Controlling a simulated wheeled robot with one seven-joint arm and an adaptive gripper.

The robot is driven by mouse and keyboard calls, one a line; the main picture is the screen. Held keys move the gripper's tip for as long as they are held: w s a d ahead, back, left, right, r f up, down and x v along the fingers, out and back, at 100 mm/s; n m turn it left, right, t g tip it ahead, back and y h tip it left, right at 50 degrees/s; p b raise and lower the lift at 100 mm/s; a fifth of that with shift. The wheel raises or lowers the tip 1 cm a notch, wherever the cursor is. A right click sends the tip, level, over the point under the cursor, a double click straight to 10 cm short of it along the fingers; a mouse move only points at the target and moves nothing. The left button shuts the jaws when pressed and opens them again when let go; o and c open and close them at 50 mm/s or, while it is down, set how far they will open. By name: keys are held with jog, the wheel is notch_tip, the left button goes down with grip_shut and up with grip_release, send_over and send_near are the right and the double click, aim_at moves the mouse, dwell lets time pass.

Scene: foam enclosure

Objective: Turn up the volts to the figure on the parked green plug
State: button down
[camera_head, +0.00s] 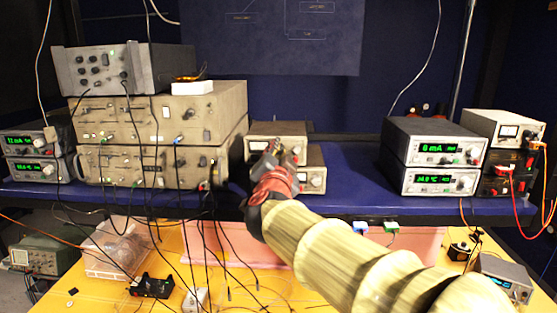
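A small green plug (391,226) hangs at the front edge of the shelf, right of centre, next to a blue one (360,227). Any figure on it is too small to read. My gripper (272,150) is in front of the middle beige instruments (276,129). Its fingers are small and partly merged with the instrument behind, so I cannot tell whether they are open or touch it. The stacked instruments at right (437,148) have green displays; the upper seems to read in mA, the lower in °C. No volts display or knob is clearly identifiable.
Large beige units (160,110) fill the left shelf, with displays (38,141) beside them. A white meter unit (505,130) with red leads stands far right. Black cables hang below the shelf to the yellow table (240,295). Blue shelf surface (350,170) is bare right of my gripper.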

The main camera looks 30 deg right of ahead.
jog(key=shift+m+b, duration=0.35)
jog(key=shift+m, duration=0.55)
jog(key=c, duration=1.9)
grip_release()
